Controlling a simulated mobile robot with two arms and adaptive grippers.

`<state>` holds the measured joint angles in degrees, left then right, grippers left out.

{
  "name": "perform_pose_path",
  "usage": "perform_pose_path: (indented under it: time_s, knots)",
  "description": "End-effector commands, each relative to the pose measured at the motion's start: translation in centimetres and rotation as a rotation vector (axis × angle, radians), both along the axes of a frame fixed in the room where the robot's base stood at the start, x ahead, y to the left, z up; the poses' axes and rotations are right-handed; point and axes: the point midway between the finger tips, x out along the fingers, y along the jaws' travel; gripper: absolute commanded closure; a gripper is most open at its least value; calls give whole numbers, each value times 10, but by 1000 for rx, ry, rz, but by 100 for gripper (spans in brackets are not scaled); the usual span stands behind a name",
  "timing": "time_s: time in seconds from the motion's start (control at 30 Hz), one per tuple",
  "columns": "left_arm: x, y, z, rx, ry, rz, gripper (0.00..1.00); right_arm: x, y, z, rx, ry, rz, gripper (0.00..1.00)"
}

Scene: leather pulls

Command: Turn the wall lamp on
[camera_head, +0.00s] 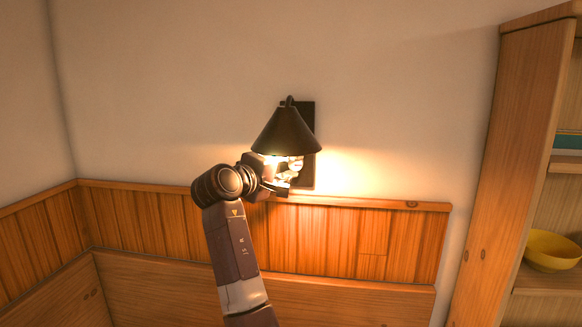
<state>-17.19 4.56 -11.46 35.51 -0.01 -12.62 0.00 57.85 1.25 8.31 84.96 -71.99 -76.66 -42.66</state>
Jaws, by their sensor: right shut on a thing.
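The wall lamp (286,130) has a dark cone shade and a dark rectangular back plate on the wall. It is lit, and warm light spreads over the wall around it. My right gripper (288,180) is just under the shade, in front of the back plate, brightly lit by the lamp. It is shut on a part of the lamp beneath the shade; the gripper and the glare hide which part. My left gripper is not in view.
Wooden wainscot (340,240) with a top ledge runs below the lamp, with a lower wooden panel in front. A wooden shelf unit (515,150) stands at the right, holding a yellow bowl (552,251). The wall beside the lamp is bare.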

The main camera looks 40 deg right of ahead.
Motion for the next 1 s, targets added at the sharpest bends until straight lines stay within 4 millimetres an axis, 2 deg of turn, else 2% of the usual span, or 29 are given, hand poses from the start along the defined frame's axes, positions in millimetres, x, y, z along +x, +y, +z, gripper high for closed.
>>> perform_pose_path:
  time_s: [0.37, 0.4, 0.57, 0.87, 1.0]
  knots:
    - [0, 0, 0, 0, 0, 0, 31, 0, 0, -3, 10, -3, -1, 98]
    - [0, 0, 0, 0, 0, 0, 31, 0, 0, -3, 9, -2, 0, 73]
    - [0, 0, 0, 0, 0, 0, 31, 0, 0, -2, 7, -3, -1, 56]
    - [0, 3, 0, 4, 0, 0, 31, 0, 2, -1, 4, -4, 0, 56]
    - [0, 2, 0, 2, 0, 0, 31, -4, 16, 1, 5, -4, 2, 56]
